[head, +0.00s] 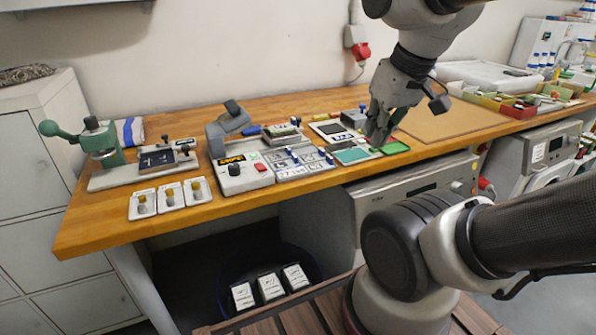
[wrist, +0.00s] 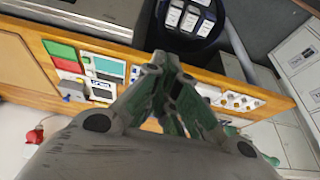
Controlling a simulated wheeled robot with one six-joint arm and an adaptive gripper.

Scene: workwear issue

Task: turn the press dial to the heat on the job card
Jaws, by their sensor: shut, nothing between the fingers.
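The press (head: 240,178) is a pale box on the wooden bench with a grey raised upper arm. Its dial (head: 234,169) is a dark round knob on the front panel, beside a red button (head: 261,167). I cannot read the dial's setting. My gripper (head: 376,138) is shut and empty, well to the right of the press, above the teal and green pads. In the wrist view its fingertips (wrist: 165,60) meet and hide part of the bench. I cannot tell which card is the job card; the small print is unreadable.
A green hand press (head: 100,143) stands at the bench's left end. Small white trays (head: 171,194) lie along the front edge. A compartmented tray (head: 297,171) sits right of the press. A teal pad (head: 352,156) and green pad (head: 395,148) lie under my gripper. A brown board (head: 450,122) lies further right.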

